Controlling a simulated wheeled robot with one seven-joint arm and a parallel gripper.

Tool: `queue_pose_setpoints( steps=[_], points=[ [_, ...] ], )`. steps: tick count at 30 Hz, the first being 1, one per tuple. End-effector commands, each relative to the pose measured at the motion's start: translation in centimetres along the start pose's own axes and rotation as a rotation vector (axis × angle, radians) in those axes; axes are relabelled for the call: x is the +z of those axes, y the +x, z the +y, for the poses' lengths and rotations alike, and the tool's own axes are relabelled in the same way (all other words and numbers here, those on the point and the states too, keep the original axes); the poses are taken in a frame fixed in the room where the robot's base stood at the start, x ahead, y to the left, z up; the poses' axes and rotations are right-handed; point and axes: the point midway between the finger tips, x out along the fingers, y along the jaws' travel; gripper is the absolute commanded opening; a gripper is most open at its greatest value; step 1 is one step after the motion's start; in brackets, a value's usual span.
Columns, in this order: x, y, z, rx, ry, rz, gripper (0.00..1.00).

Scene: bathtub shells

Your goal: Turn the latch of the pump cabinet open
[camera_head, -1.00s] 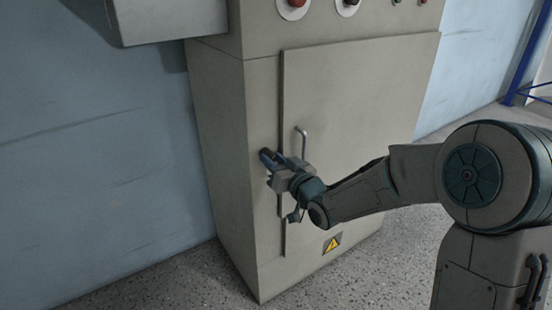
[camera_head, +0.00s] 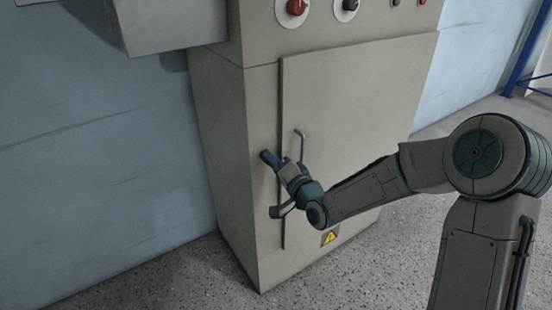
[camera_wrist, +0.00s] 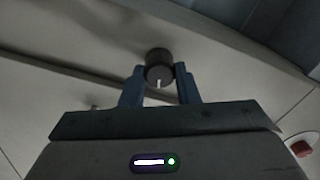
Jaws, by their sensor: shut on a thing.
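The pump cabinet (camera_head: 330,110) is a tall beige box with a closed-looking door (camera_head: 360,100). Its latch is a dark round knob with a white mark (camera_wrist: 159,68), seen in the wrist view between the two blue fingers. In the head view the knob is hidden by my gripper (camera_head: 270,158). My gripper (camera_wrist: 160,80) is shut on the latch at the left edge of the door. In the wrist view the white mark points down the picture, toward my palm.
A thin bar handle (camera_head: 301,145) stands out from the door just right of my gripper. A yellow warning sticker (camera_head: 330,238) is low on the door. Red (camera_head: 296,7) and black (camera_head: 350,5) knobs sit on the panel above. A grey box (camera_head: 165,25) juts out at upper left.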

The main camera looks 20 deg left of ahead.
Motion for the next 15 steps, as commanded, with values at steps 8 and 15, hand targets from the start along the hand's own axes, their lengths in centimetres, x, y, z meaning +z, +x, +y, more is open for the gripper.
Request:
queue_pose_setpoints(
  steps=[8, 15],
  points=[
    [0.16, 0.08, -0.27, -0.004, 0.153, -0.005, 0.06],
    [0.23, 0.10, -0.25, -0.005, 0.211, -0.006, 0.06]
  ],
)
